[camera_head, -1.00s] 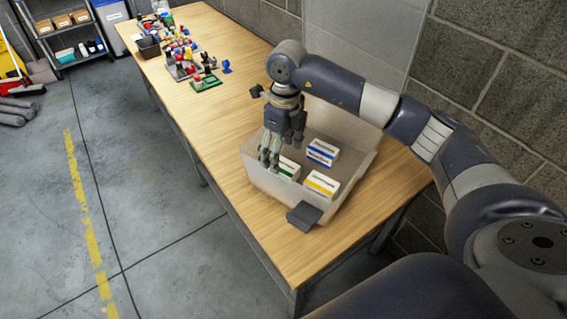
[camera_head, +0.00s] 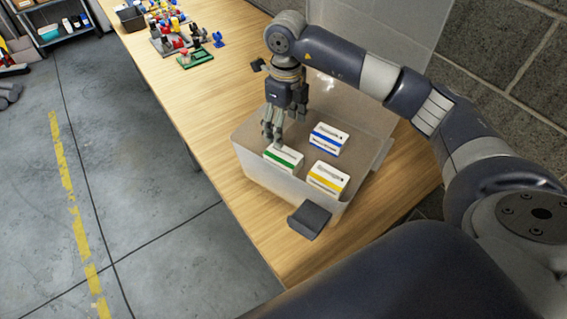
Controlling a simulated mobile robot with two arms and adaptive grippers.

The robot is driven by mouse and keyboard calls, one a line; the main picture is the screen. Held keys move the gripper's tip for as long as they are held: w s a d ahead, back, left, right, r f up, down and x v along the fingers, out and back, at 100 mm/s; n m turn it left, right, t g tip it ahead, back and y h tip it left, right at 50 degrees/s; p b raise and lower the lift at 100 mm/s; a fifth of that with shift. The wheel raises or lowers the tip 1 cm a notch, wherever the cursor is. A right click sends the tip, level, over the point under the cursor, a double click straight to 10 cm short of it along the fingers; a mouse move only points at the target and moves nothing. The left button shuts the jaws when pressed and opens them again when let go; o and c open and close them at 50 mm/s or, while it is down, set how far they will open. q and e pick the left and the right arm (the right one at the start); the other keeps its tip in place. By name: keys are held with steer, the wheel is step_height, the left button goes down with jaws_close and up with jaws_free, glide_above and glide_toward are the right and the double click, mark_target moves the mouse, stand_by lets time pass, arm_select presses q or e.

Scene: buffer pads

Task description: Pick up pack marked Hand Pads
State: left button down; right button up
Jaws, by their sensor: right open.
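A translucent bin (camera_head: 247,157) stands on the wooden table and holds three white packs. One pack has a green band (camera_head: 284,158), one a blue band (camera_head: 328,139), and one a yellow band (camera_head: 328,178). Their print is too small to read, so I cannot tell which is marked Hand Pads. My right gripper (camera_head: 272,131) points down over the bin's left back part, with its open fingers just above or beside the green-banded pack. I cannot tell whether they touch it. My left gripper is not in view.
A clear lid stands open behind the bin, and a dark latch (camera_head: 309,220) sticks out at its front. The wooden table (camera_head: 203,100) is bare to the left of the bin. Coloured toy-like pieces (camera_head: 180,42) stand at its far end. A block wall bounds the right.

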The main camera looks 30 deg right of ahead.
mark_target(284, 154)
step_height(284, 154, down, 3)
steer(key=shift+w+b, duration=0.15)
steer(key=shift+b, duration=0.6)
steer(key=shift+f, duration=0.35)
step_height(284, 154, down, 4)
steer(key=shift+r+p, duration=0.15)
steer(key=shift+p, duration=0.35)
steer(key=shift+w+f+p, duration=0.2)
steer(key=shift+f+p, duration=0.25)
steer(key=shift+f, duration=1.05)
steer(key=shift+w+f+p, duration=0.2)
steer(key=shift+f+p, duration=0.2)
steer(key=shift+f, duration=1.1)
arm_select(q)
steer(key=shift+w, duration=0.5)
arm_select(e)
steer(key=c, duration=1.2)
